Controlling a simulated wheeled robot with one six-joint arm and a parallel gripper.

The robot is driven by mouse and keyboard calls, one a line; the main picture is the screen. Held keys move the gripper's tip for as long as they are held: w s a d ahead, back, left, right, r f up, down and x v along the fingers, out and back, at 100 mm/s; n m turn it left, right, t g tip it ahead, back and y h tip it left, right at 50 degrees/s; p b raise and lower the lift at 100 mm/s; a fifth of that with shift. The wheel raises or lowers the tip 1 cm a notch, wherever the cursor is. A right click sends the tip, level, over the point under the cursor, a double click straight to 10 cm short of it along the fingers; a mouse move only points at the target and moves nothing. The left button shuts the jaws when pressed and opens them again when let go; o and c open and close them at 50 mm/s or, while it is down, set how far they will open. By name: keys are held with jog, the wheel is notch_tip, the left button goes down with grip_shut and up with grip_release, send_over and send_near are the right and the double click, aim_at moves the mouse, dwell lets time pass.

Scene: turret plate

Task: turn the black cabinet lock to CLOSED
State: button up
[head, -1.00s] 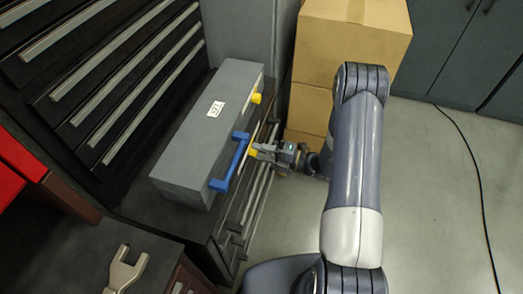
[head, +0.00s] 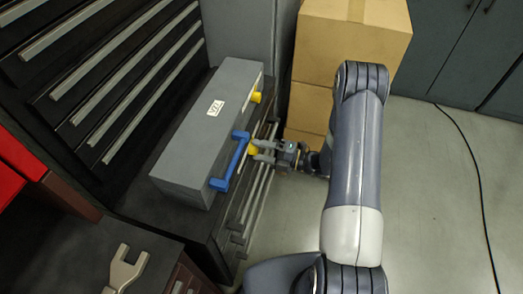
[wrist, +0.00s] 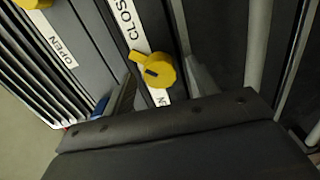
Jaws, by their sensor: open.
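Two yellow knobs show on the side of the grey box and dark cabinet. One yellow knob (head: 253,149) sits just right of the blue handle (head: 229,161); the other knob (head: 256,97) is farther back. In the wrist view a yellow knob (wrist: 157,70) with a tab pointing up-left sits on a white strip (wrist: 127,22) reading "CLOS…", with an "N" below it. I cannot tell which knob is the black cabinet's lock. My gripper (head: 262,151) is open, its fingertips close to the nearer knob; contact cannot be told.
The grey box (head: 215,125) stands on the dark cabinet (head: 130,195), whose front has long bars. Cardboard boxes (head: 345,45) are stacked behind my gripper. A fork-shaped part (head: 127,268) lies at lower left. The floor at right is clear except for a cable (head: 478,170).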

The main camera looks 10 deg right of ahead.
jog(key=b+v, duration=0.1)
jog(key=v, duration=0.9)
jog(key=shift+s+d, duration=0.15)
jog(key=shift+d, duration=0.2)
jog(key=shift+a, duration=0.15)
jog(key=p+x, duration=0.1)
jog(key=x, duration=0.9)
jog(key=shift+w+a, duration=0.2)
jog(key=shift+a, duration=0.1)
jog(key=shift+d, duration=0.15)
